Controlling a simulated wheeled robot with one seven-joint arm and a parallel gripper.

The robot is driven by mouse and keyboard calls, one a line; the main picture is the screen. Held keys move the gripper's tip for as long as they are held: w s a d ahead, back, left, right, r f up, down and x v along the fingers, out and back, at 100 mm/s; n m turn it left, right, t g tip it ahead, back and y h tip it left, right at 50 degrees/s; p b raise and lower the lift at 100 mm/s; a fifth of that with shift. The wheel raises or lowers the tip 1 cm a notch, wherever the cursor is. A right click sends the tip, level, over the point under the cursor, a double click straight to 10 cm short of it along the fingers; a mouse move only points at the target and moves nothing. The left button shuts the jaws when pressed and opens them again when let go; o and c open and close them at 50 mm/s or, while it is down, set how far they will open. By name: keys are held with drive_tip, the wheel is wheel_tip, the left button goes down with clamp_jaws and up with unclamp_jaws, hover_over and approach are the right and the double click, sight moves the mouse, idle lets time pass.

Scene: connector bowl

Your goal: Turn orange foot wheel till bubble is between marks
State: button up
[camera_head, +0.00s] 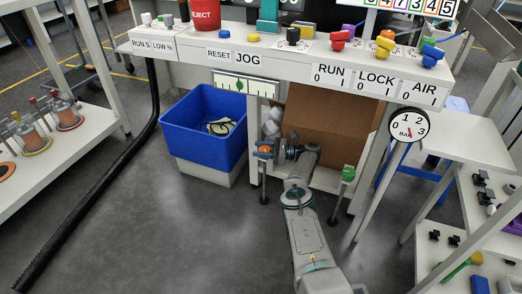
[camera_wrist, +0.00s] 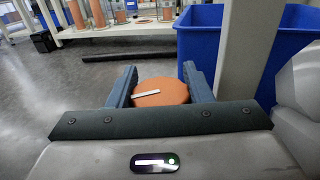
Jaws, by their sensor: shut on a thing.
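The orange foot wheel (camera_head: 264,150) sits on a foot under the front of the bench. It also shows in the wrist view as an orange disc with a white stripe (camera_wrist: 160,92). My gripper (camera_head: 272,151) reaches it from the right. In the wrist view my gripper's blue-grey fingers (camera_wrist: 160,80) stand on both sides of the wheel and are shut on it. The level vial (camera_head: 262,90) is on the bench front, with a green bubble (camera_head: 239,86) left of its middle. The marks are too small to tell exactly where the bubble lies against them.
A second foot has a green wheel (camera_head: 348,174) to the right. A blue bin (camera_head: 205,115) stands left of the bench leg, and a brown box (camera_head: 325,125) is under the bench. A pressure gauge (camera_head: 409,125) hangs at right. A black cable (camera_head: 100,180) crosses the floor.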

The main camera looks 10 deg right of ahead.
drive_tip(key=o, duration=1)
drive_tip(key=shift+a, duration=0.1)
drive_tip(key=p+v, duration=0.1)
drive_tip(key=v, duration=0.6)
drive_tip(key=shift+d, duration=0.3)
drive_tip(key=shift+r, duration=0.1)
